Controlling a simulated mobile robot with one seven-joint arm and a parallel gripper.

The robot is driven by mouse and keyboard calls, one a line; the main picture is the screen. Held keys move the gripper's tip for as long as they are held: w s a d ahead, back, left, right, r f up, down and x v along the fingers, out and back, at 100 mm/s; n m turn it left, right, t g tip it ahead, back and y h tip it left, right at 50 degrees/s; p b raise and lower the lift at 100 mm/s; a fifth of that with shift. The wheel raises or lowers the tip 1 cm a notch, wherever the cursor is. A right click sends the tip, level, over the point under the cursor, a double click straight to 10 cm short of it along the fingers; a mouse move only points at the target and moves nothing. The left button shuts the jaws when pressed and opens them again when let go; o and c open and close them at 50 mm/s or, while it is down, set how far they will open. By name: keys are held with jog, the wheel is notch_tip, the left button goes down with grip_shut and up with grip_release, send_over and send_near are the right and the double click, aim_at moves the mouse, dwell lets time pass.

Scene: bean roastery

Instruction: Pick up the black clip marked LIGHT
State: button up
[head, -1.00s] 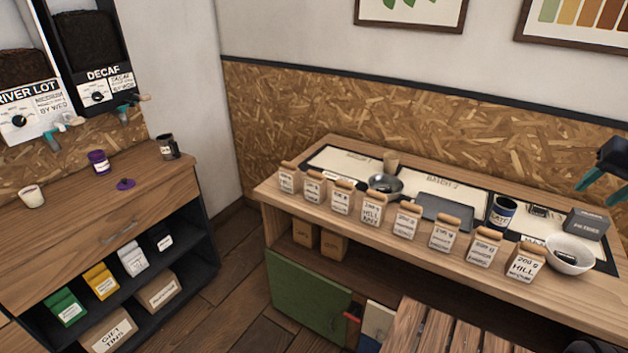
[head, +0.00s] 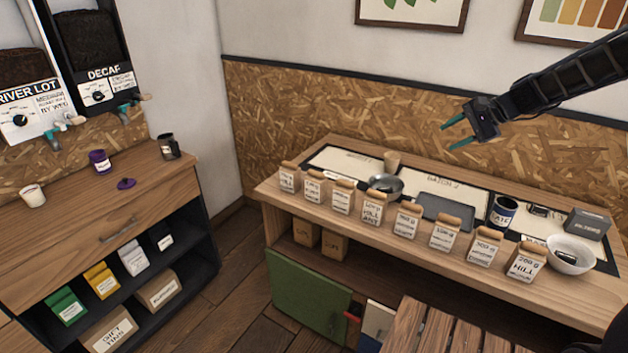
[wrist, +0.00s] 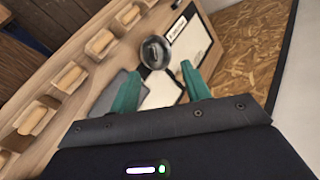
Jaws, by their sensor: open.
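No clip can be read as LIGHT in these views. A small black object (head: 568,254) lies in the white bowl (head: 584,267) at the right end of the bench. Another small dark object (head: 538,211) lies on the bench behind it, left of the dark filters box. Either could be a clip; I cannot tell. My gripper (head: 455,133) is open and empty, in the air above the back of the bench, with teal fingers pointing left. In the wrist view, the open fingers (wrist: 160,88) point toward the metal bowl (wrist: 155,52), still apart from it.
The metal bowl (head: 385,186), grey tray (head: 441,209), dark blue mug (head: 503,212) and filters box (head: 587,223) stand behind. A wooden stool (head: 440,335) is in front. The left counter (head: 90,214) holds jars.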

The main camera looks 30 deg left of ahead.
jog(key=a+f+m+y, duration=0.1)
jog(key=a+f+m, duration=0.3)
jog(key=a+f, duration=0.5)
jog(key=w+a+f+m+g+y, duration=0.1)
jog(key=a+f+m+y, duration=0.1)
jog(key=a+f, duration=0.7)
jog(key=a+f+m+y, duration=0.1)
jog(key=a+f+m, duration=0.4)
jog(key=a, duration=1.5)
jog(key=shift+w+a+f+m, duration=0.1)
jog(key=shift+a+f, duration=0.05)
jog(key=shift+f, duration=0.65)
jog(key=shift+w+a+f+m, duration=0.1)
jog(key=shift+f, duration=0.75)
jog(key=shift+w+a+f+m, duration=0.1)
jog(key=shift+a+f, duration=0.05)
jog(key=shift+f, duration=0.65)
jog(key=x, duration=0.5)
jog(key=shift+s+a, duration=0.1)
jog(key=shift+a, duration=0.1)
jog(key=shift+r+x, duration=0.2)
jog(key=shift+x, duration=2.3)
jog(key=shift+a, duration=0.1)
grip_shut()
